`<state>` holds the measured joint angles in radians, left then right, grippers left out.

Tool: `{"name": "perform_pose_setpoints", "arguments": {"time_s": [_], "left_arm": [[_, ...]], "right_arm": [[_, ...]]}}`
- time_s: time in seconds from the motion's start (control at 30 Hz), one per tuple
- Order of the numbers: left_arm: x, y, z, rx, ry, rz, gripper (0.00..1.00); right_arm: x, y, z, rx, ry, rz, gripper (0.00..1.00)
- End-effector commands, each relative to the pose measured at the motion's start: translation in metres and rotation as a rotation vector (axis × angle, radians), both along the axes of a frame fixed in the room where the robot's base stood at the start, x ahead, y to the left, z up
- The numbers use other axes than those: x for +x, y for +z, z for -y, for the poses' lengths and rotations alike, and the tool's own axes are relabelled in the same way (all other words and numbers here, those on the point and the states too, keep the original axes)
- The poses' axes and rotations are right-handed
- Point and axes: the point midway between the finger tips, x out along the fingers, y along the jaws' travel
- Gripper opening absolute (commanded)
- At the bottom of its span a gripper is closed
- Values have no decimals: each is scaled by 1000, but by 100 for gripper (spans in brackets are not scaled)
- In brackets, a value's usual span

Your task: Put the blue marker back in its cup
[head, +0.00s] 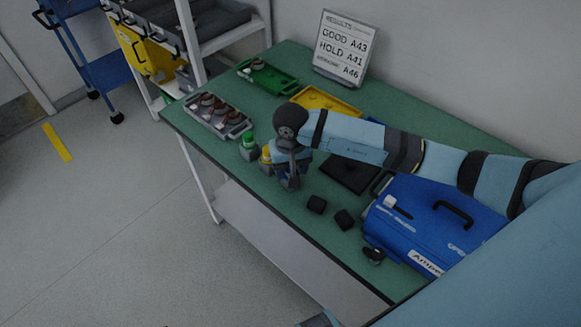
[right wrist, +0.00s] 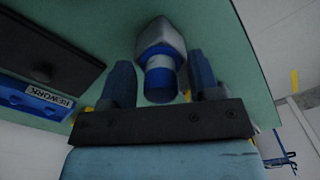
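In the right wrist view, a blue cylinder with a pale band, which looks like the blue marker (right wrist: 160,82), lies between the two fingers of my right gripper (right wrist: 161,82). A gap shows on each side of it, so the fingers look open.
A green-capped item (head: 249,142) and a yellow one (head: 266,156) stand just left of my right gripper. A grey parts tray (head: 232,133), a yellow tray (head: 325,100), two black blocks (head: 317,204) and a blue case (head: 425,225) are also on the green table.

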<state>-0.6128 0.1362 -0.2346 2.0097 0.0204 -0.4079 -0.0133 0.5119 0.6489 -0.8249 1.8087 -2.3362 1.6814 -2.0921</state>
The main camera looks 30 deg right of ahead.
Motion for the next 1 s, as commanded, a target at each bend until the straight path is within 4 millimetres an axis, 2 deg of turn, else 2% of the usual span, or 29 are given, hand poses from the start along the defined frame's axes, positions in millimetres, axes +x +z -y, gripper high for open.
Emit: {"name": "perform_pose_setpoints", "arguments": {"time_s": [0.17,0.33,0.37,0.73,0.83,1.0], "left_arm": [[0,2,0,-2,1,3,43],[1,17,0,3,-2,15,43],[1,10,0,3,-2,19,43],[0,-3,0,1,-1,1,43],[0,-3,0,-1,1,-1,43],[0,-2,0,-1,1,-1,43]], "right_arm": [[0,1,0,0,0,0,56],[0,15,-1,1,0,-1,56],[1,18,0,0,1,4,56],[1,99,0,-1,1,5,56],[1,114,0,-1,0,4,56],[0,127,0,0,0,1,56]]}}
